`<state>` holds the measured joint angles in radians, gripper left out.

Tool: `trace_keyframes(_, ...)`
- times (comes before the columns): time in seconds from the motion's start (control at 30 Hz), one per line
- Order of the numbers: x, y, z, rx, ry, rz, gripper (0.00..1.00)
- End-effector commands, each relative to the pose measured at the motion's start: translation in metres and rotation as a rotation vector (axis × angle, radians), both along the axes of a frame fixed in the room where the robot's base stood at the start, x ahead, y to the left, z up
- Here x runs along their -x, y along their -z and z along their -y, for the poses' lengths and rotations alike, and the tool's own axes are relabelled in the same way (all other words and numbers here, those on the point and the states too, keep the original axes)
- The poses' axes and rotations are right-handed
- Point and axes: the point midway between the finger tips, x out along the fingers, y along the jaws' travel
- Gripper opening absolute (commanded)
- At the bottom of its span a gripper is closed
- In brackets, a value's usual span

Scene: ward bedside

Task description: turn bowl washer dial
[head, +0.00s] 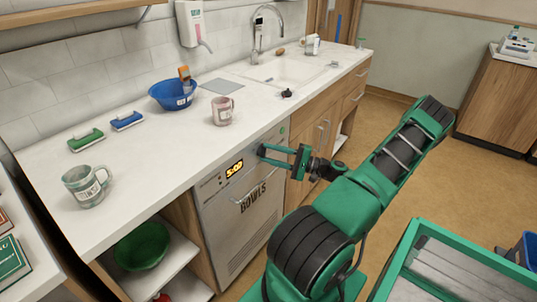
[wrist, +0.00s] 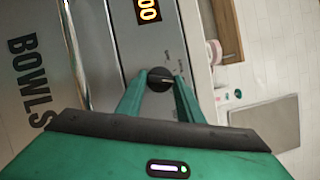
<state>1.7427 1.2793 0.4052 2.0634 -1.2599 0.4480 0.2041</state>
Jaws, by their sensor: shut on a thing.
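The bowl washer (head: 232,225) is a grey steel front marked BOWLS, set under the counter, with a lit display (head: 234,169) reading 5:00 and a bar handle below. Its dark round dial (wrist: 159,79) is on the panel beside the display; in the head view it is mostly hidden by my fingertips. My gripper (head: 265,152) reaches in from the right, and its two green fingers are closed on the dial, one on each side. The wrist view shows the fingertips (wrist: 160,82) touching the dial. A light pointer mark shows on the dial.
The white counter (head: 150,170) above holds a green mug (head: 86,187), a pink mug (head: 222,111), a blue bowl (head: 171,96) and two brushes. A sink (head: 285,72) lies further back. A green bowl (head: 142,246) sits on the open shelf left of the washer. A green-rimmed cart (head: 410,255) stands at lower right.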

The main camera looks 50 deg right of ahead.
Motion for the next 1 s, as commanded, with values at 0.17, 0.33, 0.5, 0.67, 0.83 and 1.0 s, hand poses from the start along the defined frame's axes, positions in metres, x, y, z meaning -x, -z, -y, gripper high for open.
trace_keyframes(0.17,0.001,0.003,0.002,-0.001,0.004,-0.008,0.11)
trace_keyframes(0.33,0.001,0.004,0.002,-0.001,0.004,-0.009,0.11)
trace_keyframes(0.5,0.001,0.003,0.001,-0.001,0.003,-0.006,0.52)
trace_keyframes(0.67,0.0,0.002,0.001,0.0,0.002,-0.004,0.52)
trace_keyframes(0.83,0.007,0.003,0.004,0.0,0.003,-0.003,0.52)
trace_keyframes(1.0,0.03,0.006,0.016,0.0,0.006,-0.004,0.52)
